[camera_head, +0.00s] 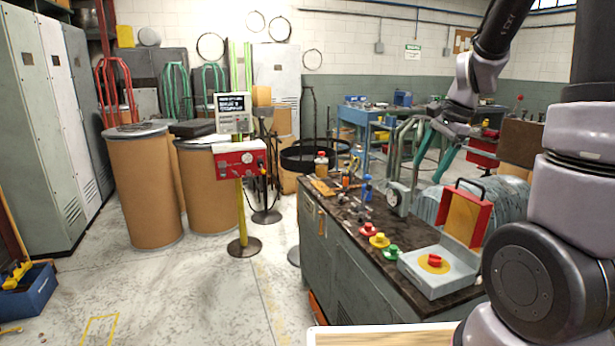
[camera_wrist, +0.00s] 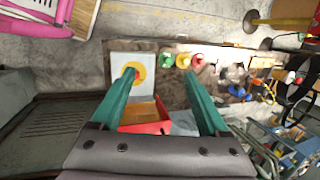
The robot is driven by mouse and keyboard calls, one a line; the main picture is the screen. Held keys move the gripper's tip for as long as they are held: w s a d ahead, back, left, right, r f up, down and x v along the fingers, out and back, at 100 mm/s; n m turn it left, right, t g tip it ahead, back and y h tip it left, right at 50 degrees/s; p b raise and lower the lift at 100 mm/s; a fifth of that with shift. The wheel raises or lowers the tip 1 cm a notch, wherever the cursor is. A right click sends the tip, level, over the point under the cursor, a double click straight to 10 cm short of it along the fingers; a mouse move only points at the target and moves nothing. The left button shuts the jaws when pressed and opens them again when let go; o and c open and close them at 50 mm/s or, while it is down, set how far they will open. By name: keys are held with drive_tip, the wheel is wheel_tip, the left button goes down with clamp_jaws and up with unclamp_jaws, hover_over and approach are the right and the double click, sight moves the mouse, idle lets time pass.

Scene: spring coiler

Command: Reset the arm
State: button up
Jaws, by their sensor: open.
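My gripper (camera_head: 425,177) hangs from my arm over the right end of the workbench in the head view. Its two teal fingers point downward and stand well apart, with nothing between them. The wrist view also shows my open gripper (camera_wrist: 159,74), above the control box with a red button on a yellow disc (camera_wrist: 145,62). In the head view this control box (camera_head: 425,283) sits on the bench's near end, its red-and-yellow lid (camera_head: 467,215) raised. My gripper looks clear of the box and the bench. My large arm links cover the right side of the head view.
The dark-topped workbench (camera_head: 345,212) carries red, yellow and green buttons (camera_head: 379,240), bottles and small tools. A red control panel on a yellow post (camera_head: 240,160) and brown drums (camera_head: 143,185) stand left. A blue bin (camera_head: 28,291) lies far left. Floor between is open.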

drive_tip(key=s+a+r+n+t, duration=0.2)
drive_tip(key=s+r+n, duration=0.3)
drive_tip(key=s+r, duration=0.2)
drive_tip(key=s+a+r+n+t, duration=0.2)
drive_tip(key=s+a+r+n, duration=0.1)
drive_tip(key=s+r, duration=0.4)
drive_tip(key=shift+s+a+r+n+t+h, duration=0.2)
drive_tip(key=shift+s+n+t+h, duration=0.15)
drive_tip(key=shift+s+n, duration=0.7)
drive_tip(key=shift+s, duration=0.15)
